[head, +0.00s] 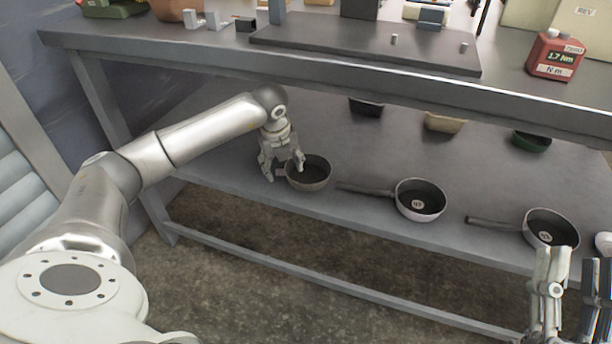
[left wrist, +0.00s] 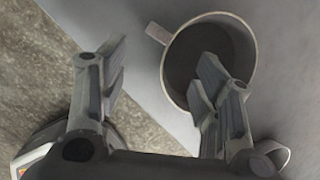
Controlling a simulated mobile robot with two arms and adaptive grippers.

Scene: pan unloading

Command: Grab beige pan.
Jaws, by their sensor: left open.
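A small greyish-beige pan (head: 308,174) stands upright on the lower shelf at the left end of a row of three pans. Its round dark opening and pale rim (left wrist: 254,62) also show in the left wrist view, with a short light tab (left wrist: 157,33) at the rim. My left gripper (head: 284,170) is open at the pan's left side. In the left wrist view, one finger of the gripper (left wrist: 158,72) overlaps the pan's opening and the other is outside the rim. I cannot tell whether they touch it. My right gripper (head: 571,268) is partly cut off at the lower right; its opening is unclear.
A middle pan (head: 420,200) and a right pan (head: 550,229) stand on the lower shelf (head: 300,212), handles pointing left. Several containers, including a green one (head: 532,141), sit farther back. The tabletop edge (head: 330,79) overhangs the shelf. Floor in front is clear.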

